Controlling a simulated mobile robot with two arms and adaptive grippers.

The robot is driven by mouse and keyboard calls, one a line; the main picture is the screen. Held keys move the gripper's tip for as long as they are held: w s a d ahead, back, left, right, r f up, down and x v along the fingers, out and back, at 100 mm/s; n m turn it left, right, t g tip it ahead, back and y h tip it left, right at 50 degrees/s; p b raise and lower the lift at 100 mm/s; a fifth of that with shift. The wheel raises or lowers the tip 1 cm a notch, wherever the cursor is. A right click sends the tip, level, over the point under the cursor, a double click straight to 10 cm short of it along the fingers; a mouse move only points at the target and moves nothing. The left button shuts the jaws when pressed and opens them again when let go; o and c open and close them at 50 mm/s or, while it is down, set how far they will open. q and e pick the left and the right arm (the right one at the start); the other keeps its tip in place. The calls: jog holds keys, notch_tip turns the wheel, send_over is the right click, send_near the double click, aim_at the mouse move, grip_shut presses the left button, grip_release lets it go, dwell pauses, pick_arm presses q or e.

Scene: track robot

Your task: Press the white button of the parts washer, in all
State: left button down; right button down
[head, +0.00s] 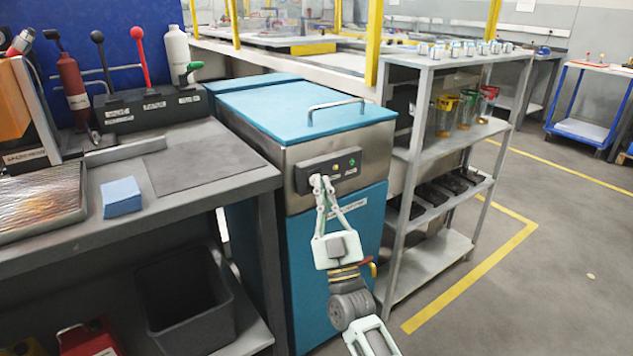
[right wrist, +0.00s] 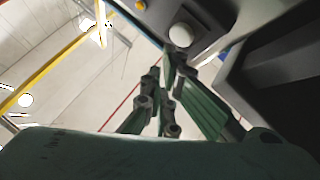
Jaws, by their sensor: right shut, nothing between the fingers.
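The parts washer (head: 375,225) is a blue and steel cabinet with a blue lid (head: 290,103) shut on top. Its dark control panel (head: 328,171) faces me. The white button (right wrist: 181,35) shows as a round knob in the right wrist view; in the head view my fingertips cover its place at the panel's left end. My right gripper (head: 317,182) is shut and empty, its tips at the panel. In the right wrist view its fingertips (right wrist: 173,54) are right beside the button; I cannot tell whether they touch it. My left gripper is not in view.
An amber button (head: 335,167) and a green one (head: 351,162) sit right of my fingertips. A lid handle (head: 335,108) rises above the panel. A workbench (head: 165,205) stands close on the left, a metal shelf rack (head: 450,140) on the right. Open floor lies beyond the rack.

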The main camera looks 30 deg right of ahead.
jog(key=shift+w, duration=0.1)
dwell(0.4)
jog(key=shift+w, duration=0.3)
jog(key=shift+w, duration=0.4)
dwell(0.6)
jog(key=shift+s, duration=0.15)
jog(key=shift+s+p, duration=0.45)
jog(key=shift+s, duration=0.25)
jog(key=s+p, duration=0.2)
jog(key=s, duration=0.3)
jog(key=shift+d, duration=0.2)
